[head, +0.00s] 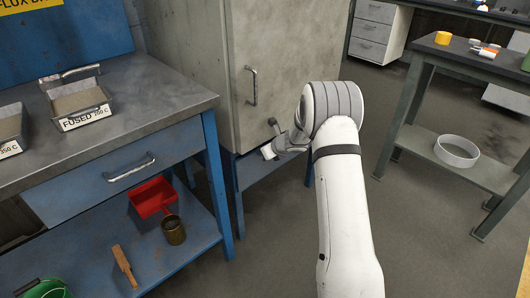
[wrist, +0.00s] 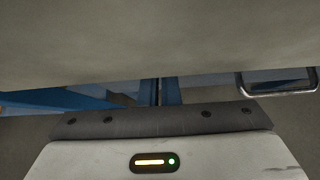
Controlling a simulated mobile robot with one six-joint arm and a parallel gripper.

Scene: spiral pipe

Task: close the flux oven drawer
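A tall grey cabinet (head: 190,45) stands on a blue frame beside the blue bench; its door shows a vertical handle (head: 252,85). I cannot tell for certain which part is the flux oven drawer. A blue drawer front (head: 85,180) with a bar handle (head: 130,168) sits under the bench top and looks about flush. My gripper (head: 270,150) is low at the cabinet's lower front edge, well right of that drawer. Its fingertips are small and unclear there. In the wrist view a pale surface fills the top, with a metal handle (wrist: 278,84) at right; contact is unclear.
Two labelled trays stand on the bench top, one of them marked FUSED (head: 82,103). A red dustpan (head: 152,197), a brown can (head: 173,231), a wooden brush (head: 124,265) and a green bucket (head: 42,289) are below. A dark table (head: 465,58) stands right, with floor between.

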